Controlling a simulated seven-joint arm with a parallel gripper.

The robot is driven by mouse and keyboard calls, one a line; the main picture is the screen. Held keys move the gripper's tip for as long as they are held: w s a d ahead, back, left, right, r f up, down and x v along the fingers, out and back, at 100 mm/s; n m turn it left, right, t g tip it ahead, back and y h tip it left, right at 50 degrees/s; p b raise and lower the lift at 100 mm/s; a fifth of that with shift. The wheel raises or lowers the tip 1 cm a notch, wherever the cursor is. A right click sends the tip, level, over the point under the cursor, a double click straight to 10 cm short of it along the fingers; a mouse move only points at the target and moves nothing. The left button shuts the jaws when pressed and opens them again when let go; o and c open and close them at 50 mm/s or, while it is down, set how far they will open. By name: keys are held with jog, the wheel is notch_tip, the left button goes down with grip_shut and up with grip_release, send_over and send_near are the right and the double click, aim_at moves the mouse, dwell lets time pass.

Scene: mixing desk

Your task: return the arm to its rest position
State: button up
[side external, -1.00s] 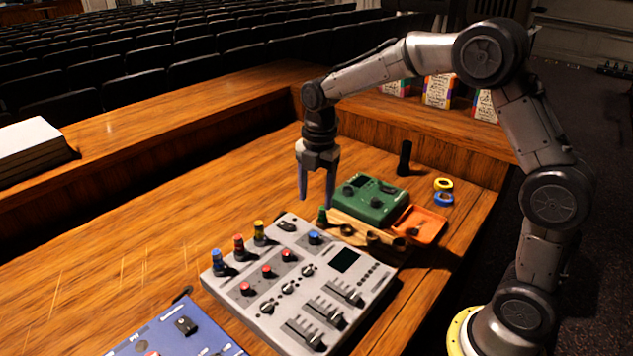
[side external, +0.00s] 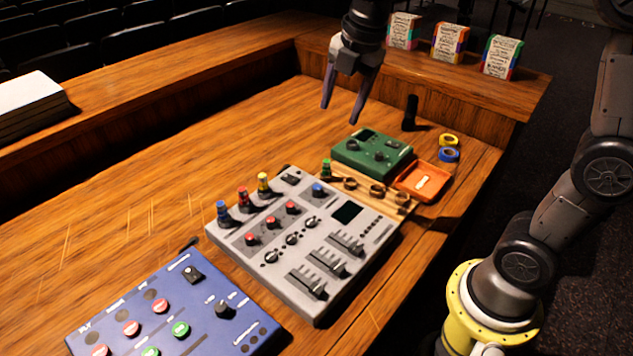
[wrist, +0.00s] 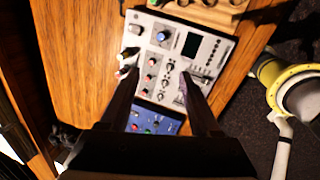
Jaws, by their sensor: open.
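My gripper (side external: 347,92) hangs in the air above the far part of the desk, pointing down, with its two fingers apart and nothing between them. In the side view it appears behind the grey mixer (side external: 300,305) and to the left above the green box (side external: 372,158). In the wrist view my gripper (wrist: 160,85) has its open fingers in front of the grey mixer (wrist: 213,47), well apart from it. The upper part of my arm runs out of the side view at the top.
A blue pedal box (side external: 215,335) lies at the front. A wooden rack (side external: 385,197), an orange tray (side external: 425,181), yellow tape (side external: 449,140), blue tape (side external: 449,155) and a black cylinder (side external: 411,112) are at the right. Three cards (side external: 450,43) stand behind.

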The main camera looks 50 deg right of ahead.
jog(key=s+r+m+t, duration=0.1)
jog(key=s+r+m, duration=0.2)
jog(key=s, duration=0.5)
jog(key=s+f+m+t, duration=0.1)
jog(key=s+f+m, duration=0.2)
jog(key=s+m, duration=0.3)
jog(key=s+f+m, duration=0.3)
jog(key=s+m, duration=0.4)
jog(key=m, duration=0.3)
jog(key=shift+a+f+m+t, duration=0.3)
jog(key=shift+a+m+t, duration=0.05)
jog(key=shift+m+t, duration=0.05)
